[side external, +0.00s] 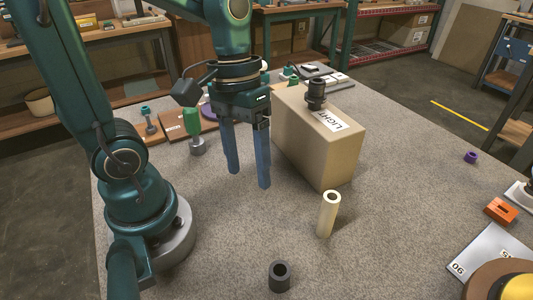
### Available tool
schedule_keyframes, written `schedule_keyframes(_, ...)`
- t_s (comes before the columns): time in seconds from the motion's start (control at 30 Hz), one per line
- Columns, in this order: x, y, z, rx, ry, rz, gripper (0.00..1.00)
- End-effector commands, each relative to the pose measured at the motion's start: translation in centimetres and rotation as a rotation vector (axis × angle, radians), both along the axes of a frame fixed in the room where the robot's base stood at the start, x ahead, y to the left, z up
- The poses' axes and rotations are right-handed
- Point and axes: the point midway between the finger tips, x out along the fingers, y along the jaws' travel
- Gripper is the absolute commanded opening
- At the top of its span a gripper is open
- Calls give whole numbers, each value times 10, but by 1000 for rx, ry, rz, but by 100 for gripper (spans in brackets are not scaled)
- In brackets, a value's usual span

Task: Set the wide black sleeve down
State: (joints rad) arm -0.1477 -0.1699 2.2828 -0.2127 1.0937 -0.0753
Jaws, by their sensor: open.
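The wide black sleeve (279,276) stands upright on the grey table near the front edge of the picture, its round opening facing up. My gripper (249,179) is open and empty, with its two blue fingers pointing down and spread apart. It hangs above the table, behind and a little left of the sleeve, and does not touch it. A cream tube (328,214) stands upright between the sleeve and the tan box.
A tan box (318,145) labelled LIGHT stands close right of my gripper, with a black stepped part (316,94) on top. A green part (193,128) stands left. An orange block (500,211) and a purple ring (470,157) lie right.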

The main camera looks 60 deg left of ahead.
Motion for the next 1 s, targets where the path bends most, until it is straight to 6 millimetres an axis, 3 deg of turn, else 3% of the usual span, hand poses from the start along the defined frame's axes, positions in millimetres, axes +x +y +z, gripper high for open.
schedule_keyframes(0.2, -6, 9, 22, 159, -325, -170, 70)
schedule_keyframes(0.4, -7, 14, 34, 246, -503, -255, 70)
schedule_keyframes(1.0, -7, 16, 37, 266, -545, -275, 70)
